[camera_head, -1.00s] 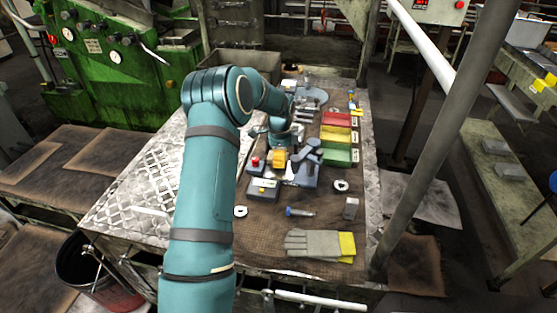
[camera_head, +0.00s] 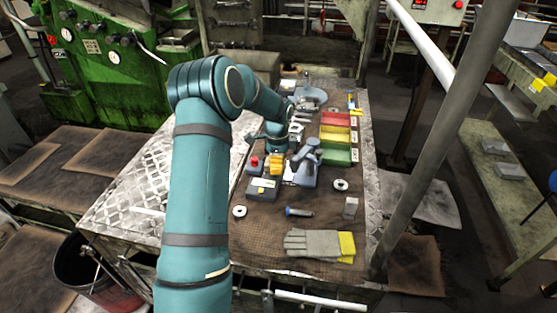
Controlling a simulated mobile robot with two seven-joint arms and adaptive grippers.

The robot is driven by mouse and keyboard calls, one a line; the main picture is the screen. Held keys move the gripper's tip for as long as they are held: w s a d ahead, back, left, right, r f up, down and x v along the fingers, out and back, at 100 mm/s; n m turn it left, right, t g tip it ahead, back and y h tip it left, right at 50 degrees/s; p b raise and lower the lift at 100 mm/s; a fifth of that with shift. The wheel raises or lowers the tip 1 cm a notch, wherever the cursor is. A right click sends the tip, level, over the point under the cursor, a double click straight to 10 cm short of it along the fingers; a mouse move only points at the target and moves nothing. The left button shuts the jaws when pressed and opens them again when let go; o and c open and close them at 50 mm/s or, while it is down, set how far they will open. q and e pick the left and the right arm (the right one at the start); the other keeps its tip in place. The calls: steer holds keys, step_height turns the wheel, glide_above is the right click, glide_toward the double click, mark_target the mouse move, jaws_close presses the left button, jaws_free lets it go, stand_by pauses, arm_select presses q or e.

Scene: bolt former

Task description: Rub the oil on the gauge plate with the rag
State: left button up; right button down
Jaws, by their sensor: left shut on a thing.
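My left arm reaches across the left of the bench, and its small left gripper (camera_head: 276,154) points down near the bench middle. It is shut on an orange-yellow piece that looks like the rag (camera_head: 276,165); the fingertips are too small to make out. The rag is low, between a red-button box (camera_head: 254,164) and a blue-grey bench device (camera_head: 305,168). A small pale patch (camera_head: 289,178) beside the rag may be part of the gauge plate. Oil cannot be made out, nor whether the rag touches the plate. My right gripper is not in view.
Red, yellow and green bins (camera_head: 336,138) stand at the right. A grey box (camera_head: 262,189), a blue-handled tool (camera_head: 298,212), rings and grey gloves with yellow cuffs (camera_head: 318,244) lie nearer. The bench's left metal part (camera_head: 150,190) is mostly clear.

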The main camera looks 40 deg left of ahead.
mark_target(275, 178)
arm_select(q)
steer(key=shift+s+d, duration=0.45)
steer(key=shift+s, duration=0.35)
steer(key=shift+s+d, duration=0.4)
steer(key=shift+s, duration=0.4)
steer(key=shift+o, duration=0.2)
steer(key=shift+s+d+f, duration=0.15)
steer(key=shift+s, duration=0.1)
steer(key=shift+s+r, duration=0.1)
steer(key=shift+r, duration=0.35)
steer(key=shift+r+p, duration=0.75)
steer(key=shift+r, duration=0.15)
jaws_close()
steer(key=shift+s+r+p, duration=0.15)
steer(key=shift+r+p, duration=0.35)
steer(key=shift+r, duration=0.3)
steer(key=shift+r+p, duration=0.6)
steer(key=shift+r, duration=0.45)
steer(key=shift+w, duration=0.25)
